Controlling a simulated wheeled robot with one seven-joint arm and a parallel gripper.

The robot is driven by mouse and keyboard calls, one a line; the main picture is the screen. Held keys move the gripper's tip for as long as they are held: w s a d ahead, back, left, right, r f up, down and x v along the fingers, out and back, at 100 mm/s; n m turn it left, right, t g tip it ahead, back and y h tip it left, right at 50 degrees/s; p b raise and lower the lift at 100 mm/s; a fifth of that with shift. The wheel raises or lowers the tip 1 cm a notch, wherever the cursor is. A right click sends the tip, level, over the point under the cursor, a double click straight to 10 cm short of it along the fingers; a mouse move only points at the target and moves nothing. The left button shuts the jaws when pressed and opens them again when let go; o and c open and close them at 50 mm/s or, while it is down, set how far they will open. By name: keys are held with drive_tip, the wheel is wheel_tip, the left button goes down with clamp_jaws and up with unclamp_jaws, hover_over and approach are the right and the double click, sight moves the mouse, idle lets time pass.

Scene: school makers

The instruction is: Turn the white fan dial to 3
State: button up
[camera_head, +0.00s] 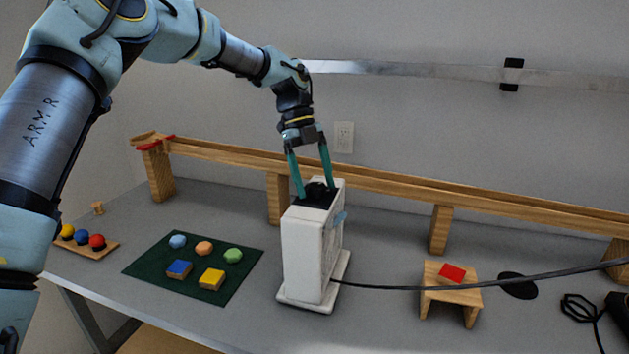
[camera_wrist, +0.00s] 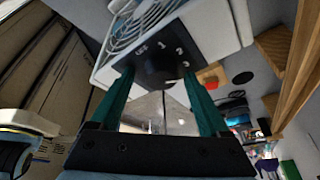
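The white fan (camera_head: 305,251) stands upright on the grey table in the head view. Its black dial (camera_head: 318,189) is on the dark panel on its top. In the wrist view the dial (camera_wrist: 157,66) sits on the black panel, with "OFF", 1, 2 and 3 marked around it. Which mark the dial points at I cannot tell. My gripper (camera_head: 314,192) is above the fan top, pointing down, with its two green fingers spread apart on either side of the dial. In the wrist view the fingers (camera_wrist: 158,82) also stand apart. Contact with the dial cannot be made out.
A wooden rail (camera_head: 385,184) runs behind the fan. A green mat (camera_head: 196,266) with several coloured blocks lies left of it. A small wooden stool (camera_head: 450,293) with a red block stands right. A black cable (camera_head: 400,288) crosses the table there. A ball tray (camera_head: 84,243) is far left.

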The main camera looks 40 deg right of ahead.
drive_tip(key=shift+r, duration=0.1)
drive_tip(key=b+v, duration=0.2)
drive_tip(key=v, duration=0.8)
drive_tip(key=shift+r, duration=0.3)
drive_tip(key=shift+w, duration=0.15)
drive_tip(key=w+a+f+n+t, duration=0.1)
drive_tip(key=w+a+f+n, duration=0.25)
drive_tip(key=a+n, duration=0.45)
drive_tip(key=w+a+f+n+t, duration=0.2)
drive_tip(key=a+f+n, duration=0.3)
drive_tip(key=a, duration=0.5)
drive_tip(key=w+a+f+n+t, duration=0.1)
drive_tip(key=w+a+f+n, duration=0.1)
drive_tip(key=a+n, duration=0.6)
drive_tip(key=s+a+f+n, duration=0.2)
drive_tip(key=s+a+n, duration=0.1)
drive_tip(key=a+n, duration=0.2)
drive_tip(key=s+a+f+n+t, duration=0.1)
drive_tip(key=a+n, duration=0.4)
drive_tip(key=a, duration=0.5)
drive_tip(key=s+a+f+n+t, duration=0.1)
drive_tip(key=s+a+f+n, duration=0.1)
drive_tip(key=s+a+n, duration=0.2)
drive_tip(key=a+n, duration=0.2)
drive_tip(key=a, duration=0.2)
drive_tip(key=shift+s+f, duration=0.35)
drive_tip(key=shift+f, duration=0.05)
